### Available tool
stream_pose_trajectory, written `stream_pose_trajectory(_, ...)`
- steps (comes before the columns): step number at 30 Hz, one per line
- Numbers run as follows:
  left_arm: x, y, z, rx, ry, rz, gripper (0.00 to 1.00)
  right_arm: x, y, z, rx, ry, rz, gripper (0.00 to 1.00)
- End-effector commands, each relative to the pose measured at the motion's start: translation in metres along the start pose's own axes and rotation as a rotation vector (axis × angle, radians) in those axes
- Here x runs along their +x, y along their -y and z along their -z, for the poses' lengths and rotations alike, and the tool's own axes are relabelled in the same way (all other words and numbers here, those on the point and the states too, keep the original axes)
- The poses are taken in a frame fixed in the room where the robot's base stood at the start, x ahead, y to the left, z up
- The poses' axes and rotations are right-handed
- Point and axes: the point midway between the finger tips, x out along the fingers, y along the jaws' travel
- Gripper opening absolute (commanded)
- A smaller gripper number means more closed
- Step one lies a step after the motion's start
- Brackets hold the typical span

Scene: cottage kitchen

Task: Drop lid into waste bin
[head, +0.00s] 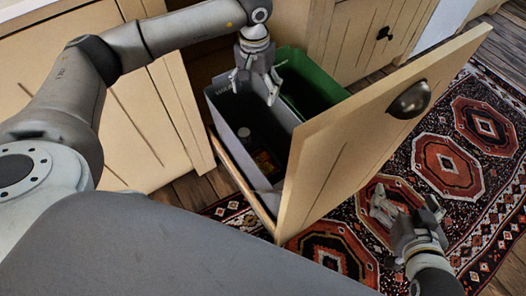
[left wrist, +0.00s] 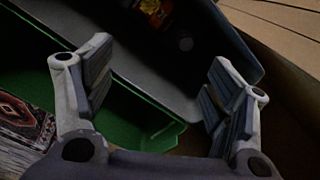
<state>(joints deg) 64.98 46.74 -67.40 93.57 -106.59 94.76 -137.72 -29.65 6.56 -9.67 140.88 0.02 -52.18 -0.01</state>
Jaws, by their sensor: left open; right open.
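The grey waste bin (head: 228,107) stands in a pulled-out cabinet drawer, with a green bin (head: 306,84) behind it. My left gripper (head: 252,88) is open and empty above the bins, pointing down. In the left wrist view its spread fingers (left wrist: 160,85) have nothing between them, with the grey bin (left wrist: 135,72) and the green bin (left wrist: 118,128) below. A small round greyish thing (left wrist: 185,43) lies inside the grey bin; I cannot tell whether it is the lid. My right gripper (head: 407,204) is open and empty over the rug.
A dark item with an orange label (head: 265,161) lies deep in the grey bin. The wooden drawer front (head: 360,140) with a dark handle (head: 410,100) stands right of the bins. Cabinets (head: 110,110) are on the left. A patterned rug (head: 450,160) covers the floor.

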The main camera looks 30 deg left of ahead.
Motion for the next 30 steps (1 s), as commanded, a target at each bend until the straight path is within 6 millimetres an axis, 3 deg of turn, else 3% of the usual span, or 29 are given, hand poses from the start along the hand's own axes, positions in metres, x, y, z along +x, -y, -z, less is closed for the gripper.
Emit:
stream_pose_trajectory(6,-0.050,0.000,0.001,0.000,-0.006,-0.001,0.78,0.000,0.000,0.000,0.000,0.001,0.000,0.89)
stream_pose_trajectory(12,-0.083,0.000,0.001,-0.001,-0.004,0.000,0.78,0.000,0.000,-0.001,0.000,0.001,0.000,0.89)
stream_pose_trajectory(18,-0.096,0.000,0.000,0.000,-0.001,0.000,0.78,0.000,0.000,-0.001,0.000,0.001,0.000,0.89)
stream_pose_trajectory(30,-0.096,0.000,0.000,0.000,-0.001,0.000,0.78,0.000,0.000,-0.001,0.000,0.002,-0.001,0.89)
